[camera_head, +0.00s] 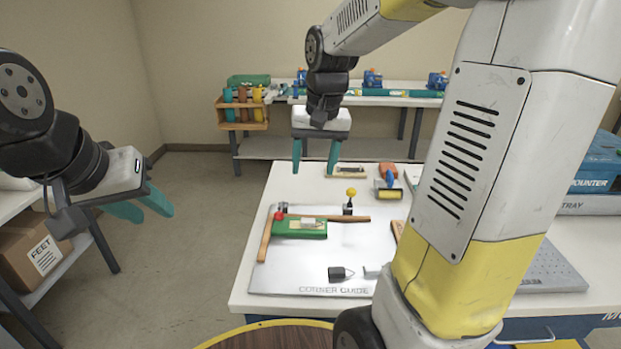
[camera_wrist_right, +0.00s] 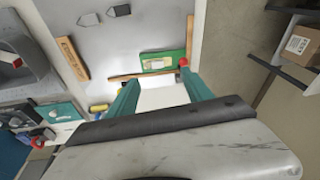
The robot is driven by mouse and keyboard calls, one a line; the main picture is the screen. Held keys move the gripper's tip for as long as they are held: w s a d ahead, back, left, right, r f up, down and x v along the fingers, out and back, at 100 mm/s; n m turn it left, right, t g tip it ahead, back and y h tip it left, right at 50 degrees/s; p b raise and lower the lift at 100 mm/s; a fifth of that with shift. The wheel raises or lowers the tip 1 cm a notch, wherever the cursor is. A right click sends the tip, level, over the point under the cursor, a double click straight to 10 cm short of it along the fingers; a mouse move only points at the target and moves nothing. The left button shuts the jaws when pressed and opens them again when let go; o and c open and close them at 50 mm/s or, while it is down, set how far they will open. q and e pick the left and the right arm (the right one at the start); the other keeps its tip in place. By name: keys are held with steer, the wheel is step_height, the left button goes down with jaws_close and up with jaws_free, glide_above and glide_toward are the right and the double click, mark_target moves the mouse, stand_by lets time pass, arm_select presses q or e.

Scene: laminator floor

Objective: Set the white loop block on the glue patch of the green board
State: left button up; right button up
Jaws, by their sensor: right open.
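The green board (camera_head: 300,228) lies on the grey mat (camera_head: 265,278), against wooden strips; the right wrist view also shows it (camera_wrist_right: 176,56). A small pale patch (camera_head: 308,220) is on its top; I cannot tell whether it is bare glue or has a white piece on it. I cannot surely make out the white loop block. My right gripper (camera_head: 316,165) hangs fingers down above the far part of the table, open, with nothing seen held between its fingers. My left gripper (camera_head: 147,208) is open and empty off the table's left side.
A red knob (camera_head: 279,216) and a yellow-topped post (camera_head: 350,197) stand by the board. A dark block (camera_head: 338,273) lies at the mat's front. A small wooden tray (camera_head: 348,172) and a yellow roller (camera_head: 388,190) are behind. My right arm hides the table's middle right.

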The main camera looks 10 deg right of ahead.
steer(key=s+r+n+t, duration=0.1)
steer(key=s+t, duration=0.1)
steer(key=s, duration=0.5)
steer(key=s+a+r+n+t+y, duration=0.1)
steer(key=s+r, duration=0.1)
steer(key=s, duration=0.6)
steer(key=shift+a+r+t, duration=0.25)
steer(key=shift+r+t, duration=0.05)
steer(key=shift+t, duration=0.1)
